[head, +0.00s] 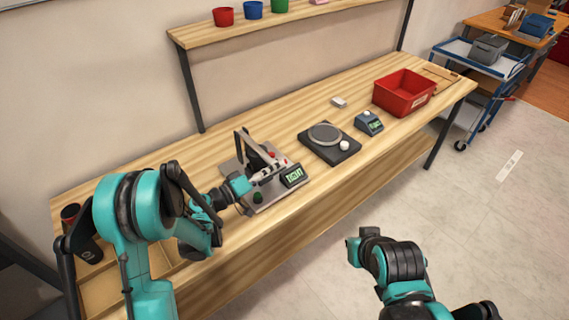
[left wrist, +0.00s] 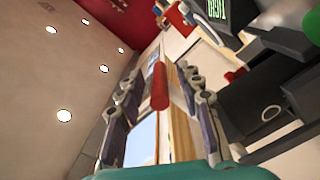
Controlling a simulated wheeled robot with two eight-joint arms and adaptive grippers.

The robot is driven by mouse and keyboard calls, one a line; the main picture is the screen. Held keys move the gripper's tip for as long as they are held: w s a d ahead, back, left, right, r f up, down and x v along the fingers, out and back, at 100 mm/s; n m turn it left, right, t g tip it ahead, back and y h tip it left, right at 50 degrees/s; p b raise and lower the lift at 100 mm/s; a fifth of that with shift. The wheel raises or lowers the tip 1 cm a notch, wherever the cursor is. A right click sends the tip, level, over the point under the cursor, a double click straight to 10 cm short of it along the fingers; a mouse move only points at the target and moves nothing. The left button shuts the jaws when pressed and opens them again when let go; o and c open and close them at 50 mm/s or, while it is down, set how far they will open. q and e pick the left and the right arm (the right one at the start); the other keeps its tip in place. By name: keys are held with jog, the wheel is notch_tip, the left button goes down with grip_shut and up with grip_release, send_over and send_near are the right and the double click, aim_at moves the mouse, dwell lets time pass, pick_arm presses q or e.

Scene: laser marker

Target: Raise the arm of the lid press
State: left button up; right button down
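The lid press (head: 272,193) is a grey device on the bench with a lit green display, a dark green knob and a raised grey arm frame (head: 246,146). Small red parts show at its arm. My left gripper (head: 274,171) reaches over the press from the left. In the left wrist view its two fingers stand apart, with a red cylinder (left wrist: 159,87), seemingly the arm's handle, between them. Gaps show on both sides of it; contact is not visible. The display also shows in the left wrist view (left wrist: 216,10).
To the right on the bench (head: 220,140) are a black plate with a grey disc (head: 325,134), a small scale-like device (head: 369,123), a white block (head: 339,102) and a red bin (head: 404,92). A shelf with cups (head: 253,10) hangs behind. A dark cylinder (head: 84,235) stands at the left.

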pick_arm(q)
jog(key=x, duration=0.4)
jog(key=shift+b, duration=0.35)
grip_shut()
